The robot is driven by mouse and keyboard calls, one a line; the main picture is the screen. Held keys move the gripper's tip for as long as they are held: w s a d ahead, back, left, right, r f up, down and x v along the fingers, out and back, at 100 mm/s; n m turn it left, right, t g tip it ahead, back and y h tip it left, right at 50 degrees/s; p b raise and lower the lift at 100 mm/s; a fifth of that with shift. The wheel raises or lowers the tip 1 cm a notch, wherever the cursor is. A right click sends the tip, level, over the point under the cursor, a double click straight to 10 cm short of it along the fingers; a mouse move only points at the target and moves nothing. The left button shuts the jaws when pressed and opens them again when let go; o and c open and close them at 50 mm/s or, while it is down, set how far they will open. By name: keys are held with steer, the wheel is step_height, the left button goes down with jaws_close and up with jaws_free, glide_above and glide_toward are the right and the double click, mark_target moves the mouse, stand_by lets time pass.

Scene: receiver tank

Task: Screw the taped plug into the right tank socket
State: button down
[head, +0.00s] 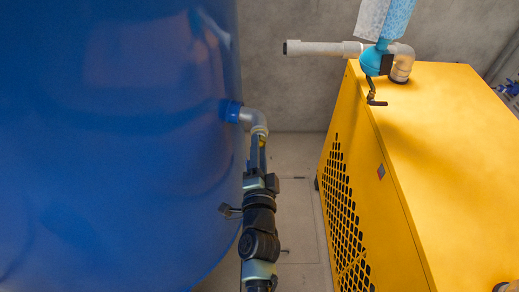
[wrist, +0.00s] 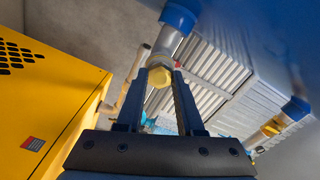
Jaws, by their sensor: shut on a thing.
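The blue tank (head: 120,130) fills the left of the head view. A blue socket (head: 232,111) on its side carries a grey elbow (head: 252,117) whose open end turns down. My gripper (head: 261,143) reaches up under that elbow. In the wrist view its two fingers are closed around the yellow hexagonal plug (wrist: 160,76), which is at the elbow's mouth (wrist: 160,62). The plug's thread and tape are hidden, so I cannot tell how deep it sits. The blue socket (wrist: 178,18) shows above the elbow in the wrist view.
A yellow cabinet (head: 440,150) stands to the right, with a pale pipe (head: 320,48) and a teal valve (head: 374,61) above it. A second blue fitting (wrist: 296,108) with a yellow end (wrist: 272,127) is at the right of the wrist view. A narrow floor gap (head: 297,200) lies between tank and cabinet.

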steer(key=m, duration=0.8)
steer(key=shift+r+m, duration=0.15)
steer(key=shift+m, duration=0.15)
steer(key=shift+c, duration=2.3)
jaws_free()
steer(key=shift+w, duration=0.1)
